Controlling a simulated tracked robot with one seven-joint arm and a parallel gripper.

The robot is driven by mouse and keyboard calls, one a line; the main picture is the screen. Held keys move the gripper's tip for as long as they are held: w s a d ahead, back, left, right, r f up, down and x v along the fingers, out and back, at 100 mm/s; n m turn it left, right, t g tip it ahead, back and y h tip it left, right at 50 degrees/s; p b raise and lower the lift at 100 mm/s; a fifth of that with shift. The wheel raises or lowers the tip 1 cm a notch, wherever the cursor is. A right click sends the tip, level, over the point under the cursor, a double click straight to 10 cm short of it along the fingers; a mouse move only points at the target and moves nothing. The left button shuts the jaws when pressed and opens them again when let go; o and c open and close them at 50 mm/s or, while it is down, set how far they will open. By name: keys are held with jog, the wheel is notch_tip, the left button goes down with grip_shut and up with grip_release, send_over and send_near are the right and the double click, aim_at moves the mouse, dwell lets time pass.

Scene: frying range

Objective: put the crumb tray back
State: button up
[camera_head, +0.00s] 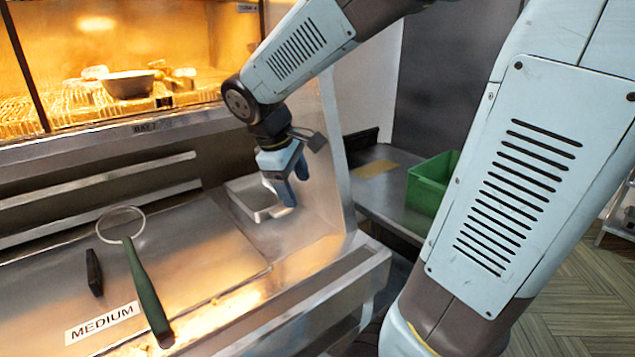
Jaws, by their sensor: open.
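A small, shallow rectangular metal tray (243,206), which looks like the crumb tray, is at the right end of the steel counter, beside the upright steel side panel. My gripper (287,192) points down over the tray's right side, with its blue fingers open. The fingers hide part of the tray's right edge. I cannot tell whether they touch it or hang just in front of it, or whether the tray sits in a recess.
A green-handled ring tool (146,290) and a small black block (94,272) lie on the counter (195,245) near a MEDIUM label (102,323). A lit warmer cabinet holding a metal bowl (130,84) is behind. A green crate (428,183) stands on the right-hand side table.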

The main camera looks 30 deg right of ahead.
jog(key=s+r+m+t+y, duration=0.4)
jog(key=s+m, duration=0.4)
jog(key=s, duration=0.3)
jog(key=shift+a+r+m, duration=0.3)
jog(key=shift+r, duration=0.35)
